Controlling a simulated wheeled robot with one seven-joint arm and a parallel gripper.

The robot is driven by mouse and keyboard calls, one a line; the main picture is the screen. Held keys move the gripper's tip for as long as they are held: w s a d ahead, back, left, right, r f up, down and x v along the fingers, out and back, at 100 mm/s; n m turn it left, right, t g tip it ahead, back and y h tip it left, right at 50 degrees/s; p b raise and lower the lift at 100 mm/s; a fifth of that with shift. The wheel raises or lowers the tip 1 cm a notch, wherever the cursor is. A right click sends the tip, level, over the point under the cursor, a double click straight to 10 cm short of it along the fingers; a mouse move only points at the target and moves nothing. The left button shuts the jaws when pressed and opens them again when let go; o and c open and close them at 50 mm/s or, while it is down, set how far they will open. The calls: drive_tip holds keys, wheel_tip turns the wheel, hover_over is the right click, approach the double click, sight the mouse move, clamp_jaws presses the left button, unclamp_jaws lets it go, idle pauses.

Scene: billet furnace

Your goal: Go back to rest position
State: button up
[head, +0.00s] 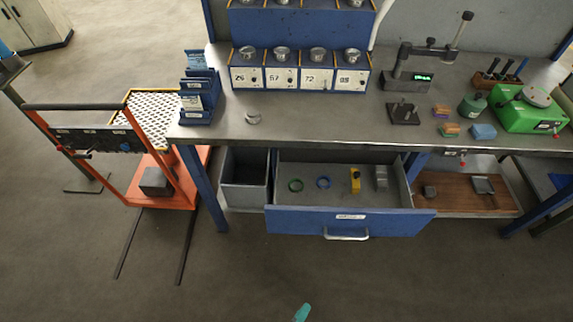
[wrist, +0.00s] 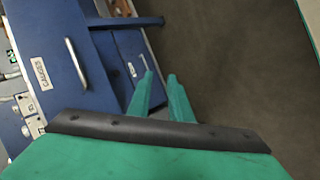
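My gripper shows in the wrist view (wrist: 161,76) as two teal fingers with a gap between their tips and nothing held. In the head view only a teal tip (head: 303,312) shows at the bottom edge, over bare floor and apart from the bench. The blue drawer (head: 350,222) under the bench is pulled open. In the wrist view, a blue front with a handle (wrist: 76,60) is at the left, clear of the fingers.
The workbench (head: 300,125) holds numbered bins (head: 300,77), a gauge stand (head: 410,80) and a green machine (head: 527,110). An orange trolley (head: 160,190) stands at the left. A lower wooden shelf (head: 460,200) is at the right. The floor in front is clear.

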drive_tip(key=s+a+r+m+t+y, duration=0.2)
drive_tip(key=r+m+t, duration=0.1)
drive_tip(key=r, duration=0.8)
drive_tip(key=s+a+r+m+t+y, duration=0.2)
drive_tip(key=r+m, duration=0.4)
drive_tip(key=r, duration=0.4)
drive_tip(key=shift+s+a+r+t+y, duration=0.35)
drive_tip(key=shift+t+y, duration=0.25)
drive_tip(key=shift+t, duration=0.6)
